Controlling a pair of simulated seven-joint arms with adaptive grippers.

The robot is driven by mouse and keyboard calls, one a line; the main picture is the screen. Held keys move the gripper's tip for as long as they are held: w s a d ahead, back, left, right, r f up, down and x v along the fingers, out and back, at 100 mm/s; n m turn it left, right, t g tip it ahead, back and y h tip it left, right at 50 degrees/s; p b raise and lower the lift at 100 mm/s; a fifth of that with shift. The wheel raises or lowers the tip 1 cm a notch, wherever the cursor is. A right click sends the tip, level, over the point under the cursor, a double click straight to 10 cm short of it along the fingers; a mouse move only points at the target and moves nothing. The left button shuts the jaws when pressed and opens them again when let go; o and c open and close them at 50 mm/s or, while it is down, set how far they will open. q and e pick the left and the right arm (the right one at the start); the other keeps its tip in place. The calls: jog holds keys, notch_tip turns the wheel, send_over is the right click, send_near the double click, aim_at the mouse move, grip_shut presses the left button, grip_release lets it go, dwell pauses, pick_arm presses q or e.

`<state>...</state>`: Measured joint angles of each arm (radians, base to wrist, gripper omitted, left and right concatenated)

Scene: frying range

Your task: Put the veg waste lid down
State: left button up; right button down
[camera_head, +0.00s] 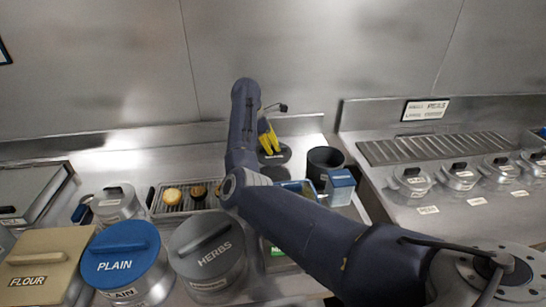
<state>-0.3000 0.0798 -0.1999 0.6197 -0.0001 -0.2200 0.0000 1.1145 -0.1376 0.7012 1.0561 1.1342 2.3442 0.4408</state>
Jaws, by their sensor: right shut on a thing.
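My right arm reaches in from the lower right, and its gripper (269,144) with yellow fingers points down near the back of the counter. It is shut on a dark round lid (279,157) with a small pale label, which I take for the veg waste lid. The lid is close over the steel counter; I cannot tell whether it touches. A dark open round bin (325,159) stands just right of the lid. My left gripper is not in view.
Tubs marked FLOUR (40,262), PLAIN (123,262) and HERBS (208,251) line the front left. A rack (168,206) with round food items lies behind them. A blue box (341,186) stands before the bin. Several lidded steel pots (411,182) stand right.

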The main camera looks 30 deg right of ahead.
aim_at(273, 156)
jog(key=shift+f, duration=2.1)
jog(key=shift+f, duration=0.1)
jog(key=c, duration=1.5)
grip_release()
jog(key=v, duration=1.2)
